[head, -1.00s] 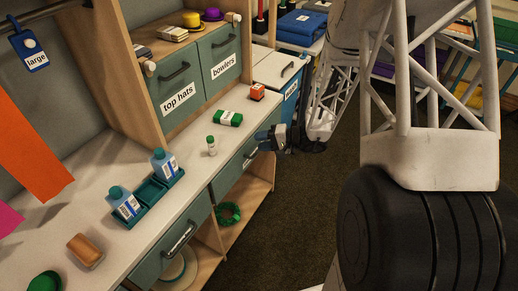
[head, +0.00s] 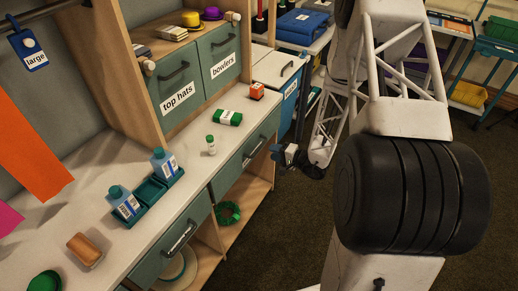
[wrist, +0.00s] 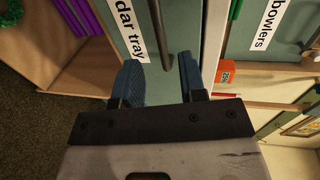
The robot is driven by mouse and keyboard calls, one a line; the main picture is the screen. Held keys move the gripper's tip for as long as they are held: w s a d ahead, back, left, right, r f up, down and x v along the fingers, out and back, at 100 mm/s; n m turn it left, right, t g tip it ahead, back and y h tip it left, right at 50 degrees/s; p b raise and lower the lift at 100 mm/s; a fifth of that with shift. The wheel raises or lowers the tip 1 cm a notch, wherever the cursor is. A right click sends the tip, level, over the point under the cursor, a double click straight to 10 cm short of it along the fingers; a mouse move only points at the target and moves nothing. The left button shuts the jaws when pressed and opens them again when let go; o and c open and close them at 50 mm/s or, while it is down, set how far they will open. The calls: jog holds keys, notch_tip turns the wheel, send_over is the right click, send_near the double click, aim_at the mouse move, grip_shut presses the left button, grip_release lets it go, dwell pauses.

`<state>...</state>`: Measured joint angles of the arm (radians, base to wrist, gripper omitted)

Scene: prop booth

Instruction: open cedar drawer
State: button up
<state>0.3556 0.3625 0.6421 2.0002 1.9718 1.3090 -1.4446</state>
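The far drawer (head: 236,170) under the counter is teal with a dark bar handle (head: 254,152), and its front looks flush with the counter. In the wrist view its label (wrist: 131,30) is cut off and reads "dar tray", beside the dark handle (wrist: 160,30). My gripper (head: 278,152) is just right of this drawer front, apart from it in the head view. In the wrist view my gripper (wrist: 158,64) is open, with two blue fingers and nothing between them. The handle lies ahead, in line with the gap between the fingers.
A nearer labelled drawer (head: 172,256) is also under the counter. A green-and-white bundle (head: 228,118), a small bottle (head: 211,146) and an orange box (head: 257,91) stand on the counter (head: 110,170). A green wreath (head: 228,213) lies on the open shelf below.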

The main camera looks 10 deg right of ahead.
aim_at(259, 148)
jog(key=shift+w+a, duration=0.1)
jog(key=shift+x, duration=3.75)
grip_shut()
